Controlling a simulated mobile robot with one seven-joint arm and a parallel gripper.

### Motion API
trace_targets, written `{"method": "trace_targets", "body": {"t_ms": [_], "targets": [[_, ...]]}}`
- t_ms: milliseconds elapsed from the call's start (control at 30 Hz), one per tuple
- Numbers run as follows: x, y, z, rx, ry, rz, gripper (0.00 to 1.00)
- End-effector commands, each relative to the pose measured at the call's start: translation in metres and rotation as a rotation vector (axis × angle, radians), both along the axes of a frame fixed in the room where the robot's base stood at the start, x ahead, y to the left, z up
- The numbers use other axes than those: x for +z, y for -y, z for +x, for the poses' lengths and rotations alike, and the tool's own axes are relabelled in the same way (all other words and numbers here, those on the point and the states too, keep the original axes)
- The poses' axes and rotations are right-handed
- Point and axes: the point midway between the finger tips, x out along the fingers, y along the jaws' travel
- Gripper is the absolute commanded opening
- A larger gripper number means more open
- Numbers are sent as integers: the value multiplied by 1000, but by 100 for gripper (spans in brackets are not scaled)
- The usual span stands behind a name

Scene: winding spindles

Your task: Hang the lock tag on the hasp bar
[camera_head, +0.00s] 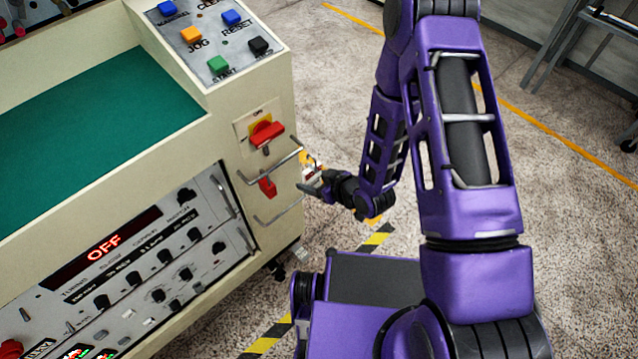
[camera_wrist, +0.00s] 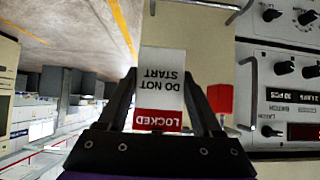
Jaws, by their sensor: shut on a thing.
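The lock tag (camera_wrist: 161,92) is a white plate with a red band reading LOCKED and DO NOT START, upside down in the wrist view. My gripper (camera_wrist: 159,68) is shut on it, one finger on each side. In the head view my gripper (camera_head: 310,184) is just right of the cream machine end panel; the tag is too small there to make out clearly. Two metal bars stick out from that panel, an upper one (camera_head: 268,170) and a lower one (camera_head: 280,209). I cannot tell which is the hasp bar. The tag looks apart from both.
A red rotary switch (camera_head: 266,133) on a yellow plate sits above the bars. A red piece (camera_head: 267,186) is between them; a red block also shows in the wrist view (camera_wrist: 221,98). The control panel (camera_head: 130,270) is at left. Open floor (camera_head: 330,80) lies behind.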

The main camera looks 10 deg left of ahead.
Motion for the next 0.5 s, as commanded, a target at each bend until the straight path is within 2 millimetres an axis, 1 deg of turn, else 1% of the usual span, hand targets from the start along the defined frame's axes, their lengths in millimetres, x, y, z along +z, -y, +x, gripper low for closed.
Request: {"method": "trace_targets", "body": {"t_ms": [100,500], "targets": [[1,-9,6,1,1,2,18],[1,-33,27,0,0,2,18]]}}
